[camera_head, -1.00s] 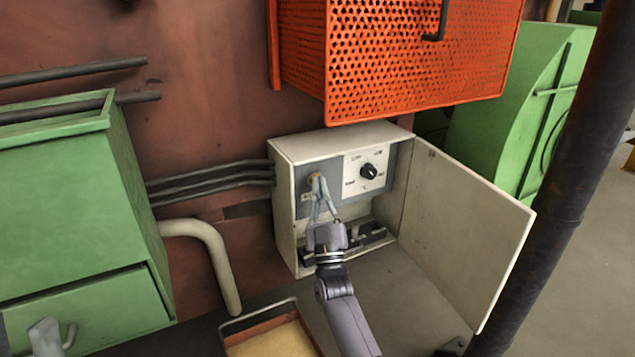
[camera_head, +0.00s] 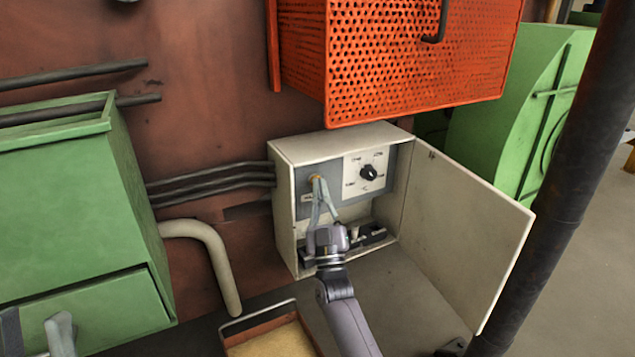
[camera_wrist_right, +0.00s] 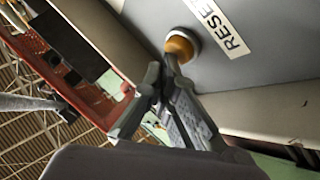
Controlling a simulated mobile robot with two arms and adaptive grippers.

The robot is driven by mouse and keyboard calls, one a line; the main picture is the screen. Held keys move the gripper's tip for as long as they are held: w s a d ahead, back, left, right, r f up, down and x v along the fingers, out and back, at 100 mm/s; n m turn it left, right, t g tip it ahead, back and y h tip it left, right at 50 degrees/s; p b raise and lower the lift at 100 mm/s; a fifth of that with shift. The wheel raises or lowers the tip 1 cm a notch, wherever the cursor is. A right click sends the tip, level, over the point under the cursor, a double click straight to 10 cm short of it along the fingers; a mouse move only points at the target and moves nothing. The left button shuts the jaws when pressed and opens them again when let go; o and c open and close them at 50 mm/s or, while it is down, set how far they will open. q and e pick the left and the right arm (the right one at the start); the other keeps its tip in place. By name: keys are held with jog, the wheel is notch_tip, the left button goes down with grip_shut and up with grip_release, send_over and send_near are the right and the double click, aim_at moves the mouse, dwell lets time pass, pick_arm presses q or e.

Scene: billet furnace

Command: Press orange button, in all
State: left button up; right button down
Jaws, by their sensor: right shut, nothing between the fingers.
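The orange button (camera_wrist_right: 180,48) is a round knob on the grey panel beside a RESET label (camera_wrist_right: 222,27) in the right wrist view. In the head view, the button (camera_head: 316,178) shows small, at the upper left inside the open white control box (camera_head: 284,215). My right gripper (camera_head: 319,184) is shut and empty, its tips just below the button. In the wrist view its tips (camera_wrist_right: 165,66) are close to the button's lower edge; I cannot tell whether they touch it. My left gripper (camera_head: 60,333) shows only partly at the bottom left corner.
A black rotary dial (camera_head: 368,173) sits right of the button. The box door (camera_head: 465,225) stands open to the right. An orange perforated cage (camera_head: 410,60) hangs above. A green cabinet (camera_head: 60,210) stands left, and a tray (camera_head: 268,340) lies below.

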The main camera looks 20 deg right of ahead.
pick_arm(q)
jog(key=shift+w+d+f+g+p, duration=0.15)
jog(key=shift+w+f+g, duration=0.25)
jog(key=shift+w, duration=0.2)
jog(key=shift+w+d+f+g+p, duration=0.15)
jog(key=shift+w+f+g, duration=0.1)
jog(key=shift+w+g, duration=0.3)
jog(key=shift+w+d+f+g+p, duration=0.15)
jog(key=shift+w+f+g, duration=0.2)
jog(key=shift+w, duration=0.3)
pick_arm(e)
jog(key=shift+s, duration=0.6)
pick_arm(q)
jog(key=shift+a, duration=0.1)
jog(key=w+f+g+y+p, duration=0.3)
jog(key=w+f+g, duration=0.2)
jog(key=f+g, duration=0.4)
jog(key=shift+w+a+f+y+p, duration=0.2)
jog(key=shift+w+f+y+p, duration=0.15)
jog(key=shift+f, duration=1.95)
pick_arm(e)
jog(key=shift+s+d, duration=0.15)
jog(key=shift+s, duration=1.1)
jog(key=shift+s+d, duration=0.1)
jog(key=shift+s, duration=1.15)
